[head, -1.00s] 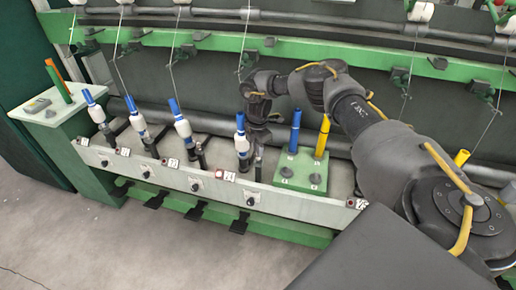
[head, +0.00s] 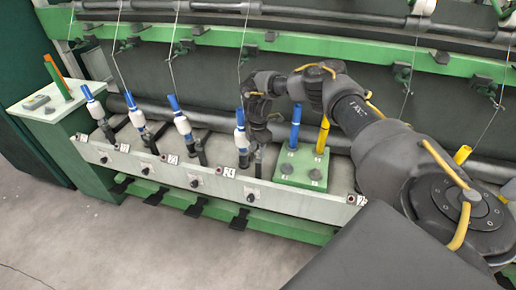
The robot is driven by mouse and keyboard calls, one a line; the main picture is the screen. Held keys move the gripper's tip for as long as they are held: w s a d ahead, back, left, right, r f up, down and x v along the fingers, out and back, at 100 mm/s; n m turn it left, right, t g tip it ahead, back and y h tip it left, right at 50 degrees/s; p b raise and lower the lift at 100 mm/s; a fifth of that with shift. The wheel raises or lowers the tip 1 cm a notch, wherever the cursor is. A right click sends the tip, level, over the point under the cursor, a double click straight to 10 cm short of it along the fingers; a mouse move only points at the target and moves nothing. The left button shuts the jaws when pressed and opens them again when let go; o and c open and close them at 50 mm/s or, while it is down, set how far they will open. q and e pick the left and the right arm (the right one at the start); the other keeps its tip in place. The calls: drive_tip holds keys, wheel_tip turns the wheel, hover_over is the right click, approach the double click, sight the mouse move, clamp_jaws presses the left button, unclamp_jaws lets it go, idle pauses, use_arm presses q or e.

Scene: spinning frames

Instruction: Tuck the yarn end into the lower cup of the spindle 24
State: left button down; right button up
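Several white bobbins on blue tubes stand in a row on the pale rail. The bobbin nearest my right gripper (head: 250,112) is the rightmost one (head: 240,138), above a small label plate (head: 229,173) whose number I cannot read surely. A thin yarn (head: 244,48) runs down from above to near this blue tube. My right gripper is just beside and behind the tube's top; its fingertips are small and dark, so I cannot tell whether they hold the yarn end. The lower cup is too small to make out. My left gripper is not in view.
A green block (head: 301,168) with a blue tube (head: 295,127) and a yellow tube (head: 322,136) stands right of the gripper, under my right arm. A pale-topped stand (head: 50,104) is at far left. Other yarns hang along the row. The floor in front is clear.

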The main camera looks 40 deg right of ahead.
drive_tip(key=shift+r, duration=0.1)
wheel_tip(320, 180, up, 11)
drive_tip(key=shift+b, duration=0.4)
drive_tip(key=shift+f, duration=0.2)
idle(0.4)
